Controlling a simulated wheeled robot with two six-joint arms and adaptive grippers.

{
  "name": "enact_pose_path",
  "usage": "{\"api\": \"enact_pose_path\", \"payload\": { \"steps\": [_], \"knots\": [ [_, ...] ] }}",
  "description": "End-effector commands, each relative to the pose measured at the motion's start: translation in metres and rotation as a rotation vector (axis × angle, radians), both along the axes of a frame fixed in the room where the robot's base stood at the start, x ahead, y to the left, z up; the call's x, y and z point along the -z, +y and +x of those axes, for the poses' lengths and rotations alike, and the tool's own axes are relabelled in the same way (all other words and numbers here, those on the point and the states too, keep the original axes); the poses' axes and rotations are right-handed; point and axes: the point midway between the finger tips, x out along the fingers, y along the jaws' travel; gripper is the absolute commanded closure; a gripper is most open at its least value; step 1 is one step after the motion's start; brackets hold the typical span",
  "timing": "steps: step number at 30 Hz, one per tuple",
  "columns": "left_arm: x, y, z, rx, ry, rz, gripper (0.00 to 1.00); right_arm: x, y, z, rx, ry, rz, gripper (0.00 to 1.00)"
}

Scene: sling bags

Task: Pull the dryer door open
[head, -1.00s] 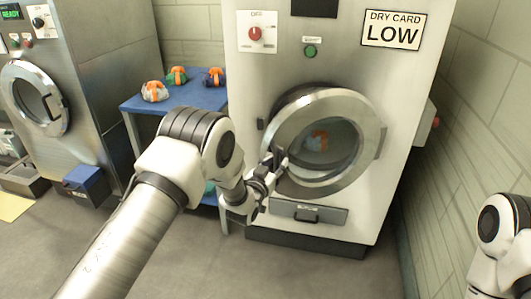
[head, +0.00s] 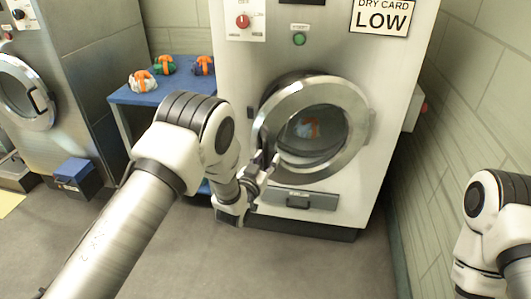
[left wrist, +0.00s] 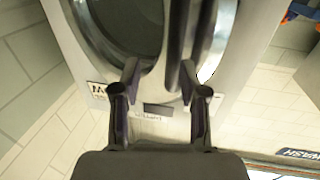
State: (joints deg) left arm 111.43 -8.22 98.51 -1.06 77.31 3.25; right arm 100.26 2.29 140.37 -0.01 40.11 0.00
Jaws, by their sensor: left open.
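The dryer door (head: 357,115) is a round metal ring with a glass window on the front of the dryer. It stands slightly ajar, with a dark gap along its upper left side. An orange and white bundle shows behind the glass. My left gripper (head: 268,163) is open at the lower left rim of the door. In the left wrist view, my open fingers (left wrist: 160,78) point at the door, and a dark upright bar (left wrist: 176,40), perhaps the door's edge or handle, lies just beyond and between the fingertips. Contact cannot be told. My right gripper is out of view.
A blue table (head: 178,92) with several orange-strapped bags stands left of the dryer. A washer (head: 25,95) and a blue box (head: 75,175) are further left. A tiled wall (head: 470,100) is close on the right. The floor in front is clear.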

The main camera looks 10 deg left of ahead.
Motion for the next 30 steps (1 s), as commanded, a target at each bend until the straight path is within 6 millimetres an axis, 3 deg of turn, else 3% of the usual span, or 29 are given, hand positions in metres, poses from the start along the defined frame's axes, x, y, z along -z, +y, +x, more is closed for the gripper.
{"api": "enact_pose_path", "payload": {
  "steps": [15, 28, 30],
  "knots": [
    [-0.001, -0.013, -0.041, 0.001, 0.001, 0.000, 0.57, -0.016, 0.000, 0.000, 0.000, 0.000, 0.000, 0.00],
    [0.000, -0.013, -0.044, 0.000, 0.000, 0.000, 0.57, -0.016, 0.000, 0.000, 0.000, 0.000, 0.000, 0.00],
    [0.000, -0.013, -0.044, 0.000, 0.001, -0.007, 0.82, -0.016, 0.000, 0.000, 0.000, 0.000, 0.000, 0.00]
  ]
}}
